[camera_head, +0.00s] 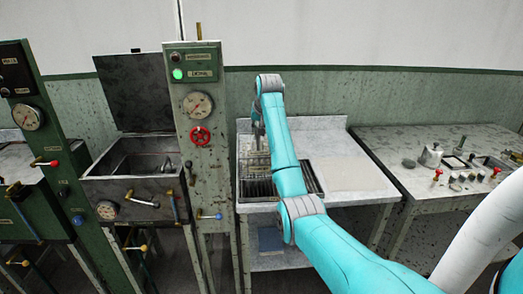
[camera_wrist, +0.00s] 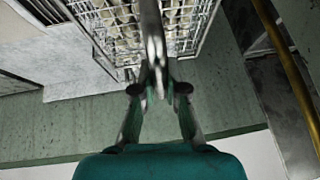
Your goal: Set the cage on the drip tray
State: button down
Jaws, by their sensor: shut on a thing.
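The wire cage (camera_wrist: 188,42) fills the top middle of the wrist view, with pale lumps inside it. My gripper (camera_wrist: 158,78) is shut on the cage's handle (camera_wrist: 150,22), which runs up between the fingers. In the head view the cage (camera_head: 256,163) is partly hidden behind my arm, above or at the back of the drip tray. The dark ribbed drip tray (camera_head: 258,190) lies on the pale bench, its right part behind my arm. I cannot tell whether the cage touches it. My gripper (camera_head: 258,128) is small and partly hidden in the head view.
The bench (camera_head: 335,142) has clear room right of the tray. A speckled side table (camera_head: 395,150) carries small parts.

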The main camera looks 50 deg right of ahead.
aim_at(258, 143)
jog(key=shift+f, duration=3.35)
jog(key=c, duration=1.2)
grip_release()
jog(key=v, duration=1.2)
jog(key=shift+a, duration=0.1)
